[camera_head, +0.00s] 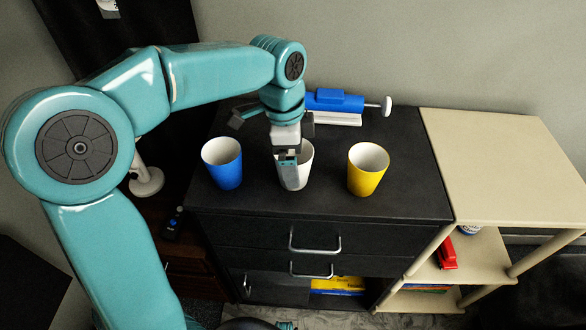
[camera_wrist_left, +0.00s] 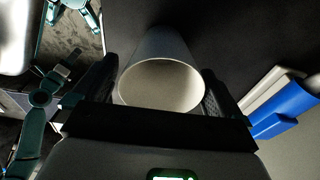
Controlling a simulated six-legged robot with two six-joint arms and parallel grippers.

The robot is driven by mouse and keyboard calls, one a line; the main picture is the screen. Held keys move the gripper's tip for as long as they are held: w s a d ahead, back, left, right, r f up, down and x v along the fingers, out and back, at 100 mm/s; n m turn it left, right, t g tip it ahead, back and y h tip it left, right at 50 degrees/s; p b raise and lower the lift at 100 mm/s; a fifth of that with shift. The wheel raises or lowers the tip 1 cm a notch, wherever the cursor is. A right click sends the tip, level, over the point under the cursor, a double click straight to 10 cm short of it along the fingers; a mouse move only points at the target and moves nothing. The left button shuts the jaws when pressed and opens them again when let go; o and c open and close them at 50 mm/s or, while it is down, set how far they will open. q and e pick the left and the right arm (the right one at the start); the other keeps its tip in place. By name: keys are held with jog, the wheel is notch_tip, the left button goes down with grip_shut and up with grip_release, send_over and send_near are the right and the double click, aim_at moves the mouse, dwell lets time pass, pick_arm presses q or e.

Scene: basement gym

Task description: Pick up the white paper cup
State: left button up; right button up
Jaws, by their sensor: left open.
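The white paper cup (camera_head: 305,172) stands upright on the black cabinet top between a blue cup (camera_head: 222,164) and a yellow cup (camera_head: 367,169). My left gripper (camera_head: 289,160) points down at the white cup, and one finger covers part of its front in the head view. In the left wrist view the white cup (camera_wrist_left: 160,50) shows its open rim between the two dark fingers of my left gripper (camera_wrist_left: 160,92), one on each side. The gripper is open; whether a finger touches the cup, I cannot tell. My right gripper is not in view.
A blue and white device (camera_head: 335,101) lies at the back of the black cabinet (camera_head: 420,200), near the wall. A cream shelf unit (camera_head: 510,160) stands at the right, with a red object (camera_head: 446,253) on its lower shelf. The cabinet's front strip is clear.

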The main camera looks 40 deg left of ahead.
pick_arm(q)
jog(key=shift+d+f, duration=0.1)
jog(key=shift+f, duration=0.5)
jog(key=shift+w+f, duration=0.2)
jog(key=shift+f, duration=0.05)
jog(key=shift+s+r, duration=0.1)
jog(key=shift+s, duration=0.05)
jog(key=c, duration=1)
jog(key=shift+o, duration=0.2)
